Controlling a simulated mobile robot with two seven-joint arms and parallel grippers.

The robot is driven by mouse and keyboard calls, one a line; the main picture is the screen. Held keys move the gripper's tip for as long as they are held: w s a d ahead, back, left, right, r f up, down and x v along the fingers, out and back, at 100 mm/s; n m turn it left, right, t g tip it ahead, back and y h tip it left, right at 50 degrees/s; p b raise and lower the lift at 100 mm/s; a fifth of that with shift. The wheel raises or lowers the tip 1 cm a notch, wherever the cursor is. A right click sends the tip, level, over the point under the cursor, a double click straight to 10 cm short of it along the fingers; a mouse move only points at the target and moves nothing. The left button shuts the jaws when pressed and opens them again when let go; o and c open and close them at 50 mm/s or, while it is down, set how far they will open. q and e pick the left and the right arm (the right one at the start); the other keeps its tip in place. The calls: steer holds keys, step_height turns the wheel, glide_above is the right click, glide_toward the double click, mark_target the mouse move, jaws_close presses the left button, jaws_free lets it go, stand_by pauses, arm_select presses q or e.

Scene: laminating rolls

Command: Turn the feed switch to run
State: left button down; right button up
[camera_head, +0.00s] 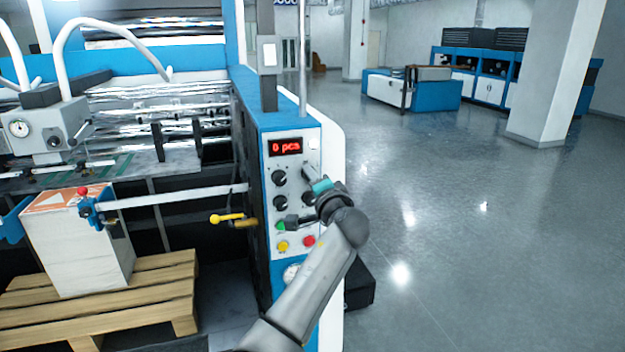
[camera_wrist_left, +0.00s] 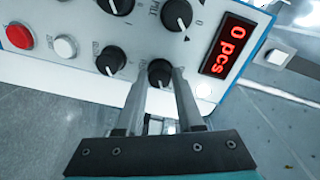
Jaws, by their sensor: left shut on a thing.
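The control panel (camera_head: 272,219) stands on the machine's blue end, with black rotary switches and several coloured buttons. My left gripper (camera_head: 308,172) reaches its upper right part, below the red "0 pcs" display (camera_head: 286,147). In the left wrist view my left gripper (camera_wrist_left: 160,82) is shut on a black rotary switch (camera_wrist_left: 160,70), one finger on each side. Its label is not readable and its pointer is mostly hidden. In the head view this switch is hidden by the gripper. Another black switch (camera_wrist_left: 110,60) and one marked PILE (camera_wrist_left: 177,13) are close by. My right gripper is not in view.
A yellow-tipped lever (camera_head: 228,218) sticks out left of the panel. A stack of sheets (camera_head: 80,250) stands on a wooden pallet (camera_head: 150,290). A blue-and-white bench (camera_head: 410,93) stands farther back.

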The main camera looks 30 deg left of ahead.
arm_select(q)
steer(key=c, duration=0.5)
jaws_free()
steer(key=shift+c, duration=0.2)
steer(key=b+v, duration=0.3)
steer(key=v, duration=1.2)
